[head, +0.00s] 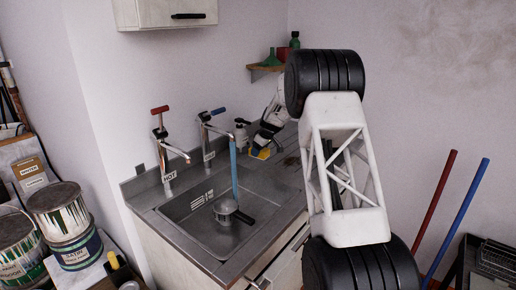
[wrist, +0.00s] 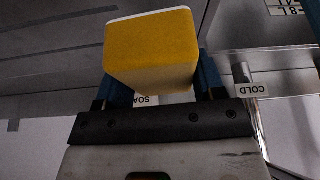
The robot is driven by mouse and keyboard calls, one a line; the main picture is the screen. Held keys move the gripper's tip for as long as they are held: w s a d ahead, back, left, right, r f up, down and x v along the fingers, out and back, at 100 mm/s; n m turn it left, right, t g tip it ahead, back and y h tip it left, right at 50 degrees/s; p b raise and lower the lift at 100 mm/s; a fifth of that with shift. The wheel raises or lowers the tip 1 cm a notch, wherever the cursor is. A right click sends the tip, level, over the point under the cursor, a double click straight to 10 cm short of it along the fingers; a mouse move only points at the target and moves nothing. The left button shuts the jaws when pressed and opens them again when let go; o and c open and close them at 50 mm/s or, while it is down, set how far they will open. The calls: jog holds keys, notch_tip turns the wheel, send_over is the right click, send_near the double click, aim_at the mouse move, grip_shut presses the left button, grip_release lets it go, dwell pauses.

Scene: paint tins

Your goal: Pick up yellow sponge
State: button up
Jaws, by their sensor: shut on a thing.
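The yellow sponge (wrist: 150,50) is a block with a thin white layer along its far edge. In the wrist view it sits between the two blue fingers of my gripper (wrist: 158,85), which is shut on it. In the head view the sponge (head: 262,153) shows small at the back right of the sink counter, with my gripper (head: 264,143) at it. My arm hides part of the counter there. I cannot tell whether the sponge touches the counter.
A metal sink (head: 215,222) holds a pan (head: 226,210) under a blue stream from the right tap (head: 207,125). The left tap (head: 165,140) has a red handle. A soap bottle (head: 241,133) stands close to the sponge. Paint tins (head: 65,222) stand at left.

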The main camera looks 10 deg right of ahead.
jog(key=shift+s+d+r, duration=0.1)
jog(key=shift+s+r, duration=0.1)
jog(key=shift+s, duration=1.65)
jog(key=shift+s+d+r, duration=0.1)
jog(key=shift+s+r, duration=0.05)
jog(key=shift+s, duration=1.65)
jog(key=shift+o, duration=1.2)
jog(key=shift+c, duration=1)
jog(key=w+d+r, duration=0.1)
jog(key=d+r, duration=0.2)
jog(key=d, duration=0.9)
